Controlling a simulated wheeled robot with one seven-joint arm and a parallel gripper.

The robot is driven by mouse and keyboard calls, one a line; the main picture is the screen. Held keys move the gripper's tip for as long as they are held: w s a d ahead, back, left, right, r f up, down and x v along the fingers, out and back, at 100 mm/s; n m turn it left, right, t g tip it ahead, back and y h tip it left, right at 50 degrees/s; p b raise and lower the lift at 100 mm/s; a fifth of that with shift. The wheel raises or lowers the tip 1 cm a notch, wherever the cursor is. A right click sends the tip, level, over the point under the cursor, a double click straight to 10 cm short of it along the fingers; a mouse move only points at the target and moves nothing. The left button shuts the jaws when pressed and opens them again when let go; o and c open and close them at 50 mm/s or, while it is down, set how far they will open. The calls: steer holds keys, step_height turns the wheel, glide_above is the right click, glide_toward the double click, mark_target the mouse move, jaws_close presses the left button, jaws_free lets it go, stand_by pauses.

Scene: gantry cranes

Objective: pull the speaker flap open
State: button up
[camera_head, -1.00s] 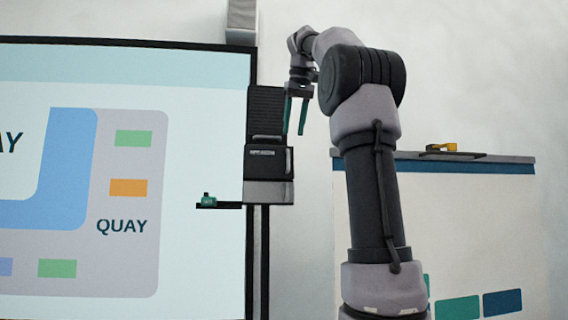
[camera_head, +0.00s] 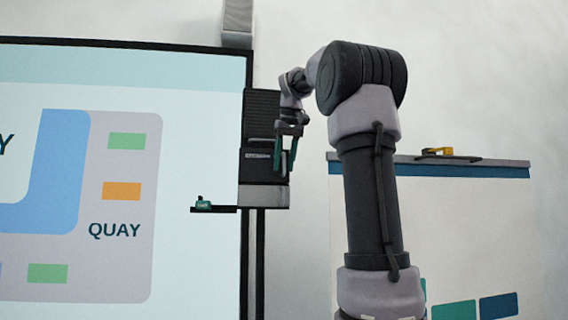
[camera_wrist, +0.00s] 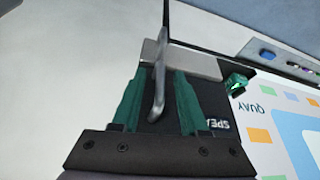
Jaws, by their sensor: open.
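The dark speaker box (camera_head: 261,104) hangs at the right edge of the large screen, its upper part ribbed. Its lower black flap (camera_head: 262,170) has a small label strip along the top and looks closed. In the wrist view the flap (camera_wrist: 205,103) shows partly cut-off lettering starting "SPE". A grey metal handle (camera_wrist: 158,90) stands out from it, with a bent end. My gripper (camera_head: 285,158) is in front of the flap's right side. In the wrist view my open gripper (camera_wrist: 159,76) has one teal finger on each side of the handle, with gaps visible.
The screen (camera_head: 125,75) with a quay plan fills the left. A small ledge (camera_head: 212,209) with a green item juts out left of the speaker's base. Pale wall lies between.

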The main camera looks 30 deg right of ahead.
jaws_close()
stand_by(1.4)
